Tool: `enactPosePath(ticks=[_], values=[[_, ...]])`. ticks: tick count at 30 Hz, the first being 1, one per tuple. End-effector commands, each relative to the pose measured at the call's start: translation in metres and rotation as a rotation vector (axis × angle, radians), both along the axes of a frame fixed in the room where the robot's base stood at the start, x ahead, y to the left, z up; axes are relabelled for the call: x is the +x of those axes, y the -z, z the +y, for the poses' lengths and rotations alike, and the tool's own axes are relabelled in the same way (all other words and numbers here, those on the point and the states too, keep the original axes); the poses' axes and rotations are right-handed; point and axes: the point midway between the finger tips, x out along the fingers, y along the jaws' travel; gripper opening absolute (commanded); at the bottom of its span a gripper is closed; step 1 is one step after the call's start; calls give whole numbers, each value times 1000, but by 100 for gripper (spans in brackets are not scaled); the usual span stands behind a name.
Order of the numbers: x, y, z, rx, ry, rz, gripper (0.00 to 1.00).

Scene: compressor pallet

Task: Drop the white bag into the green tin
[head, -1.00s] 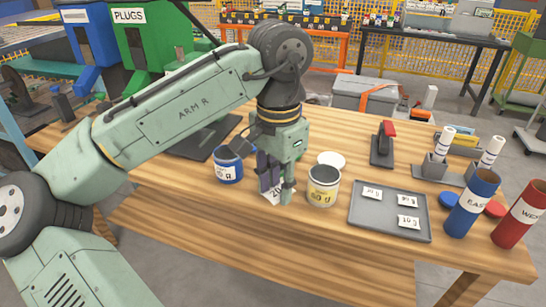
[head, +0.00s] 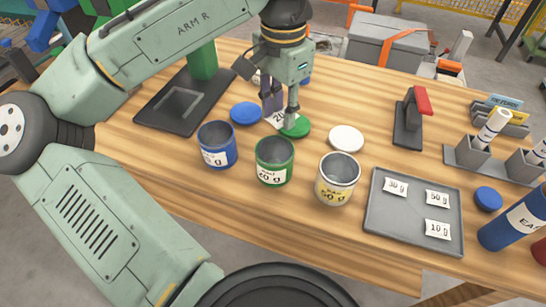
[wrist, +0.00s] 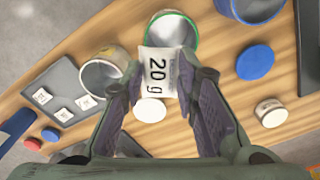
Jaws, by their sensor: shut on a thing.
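My gripper (head: 280,108) is shut on the white bag (head: 281,119), which is marked 20 g in the wrist view (wrist: 159,72). The bag hangs from the fingertips, clear of the table. The open green tin (head: 274,163), labelled 20 g, stands upright on the table. In the head view the bag shows above and behind the tin's rim. In the wrist view the bag covers part of the green tin (wrist: 181,27), whose opening shows beyond it. The green lid (head: 297,128) lies on the table behind the tin, partly behind the fingers in the picture.
The open blue tin (head: 217,147) stands left of the green tin, the open yellow-labelled tin (head: 337,181) right. A blue lid (head: 246,113) and white lid (head: 346,138) lie behind. A grey tray (head: 412,214) holds several bags. A red-handled device (head: 410,122) stands farther back.

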Motion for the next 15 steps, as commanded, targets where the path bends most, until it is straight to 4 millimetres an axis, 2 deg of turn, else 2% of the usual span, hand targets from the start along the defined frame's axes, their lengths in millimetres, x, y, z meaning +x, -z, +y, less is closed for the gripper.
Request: enactPosePath(ticks=[6, 15], values=[[0, 29, 1, 1, -1, 1, 9], [0, 46, 0, 1, 1, -1, 9]])
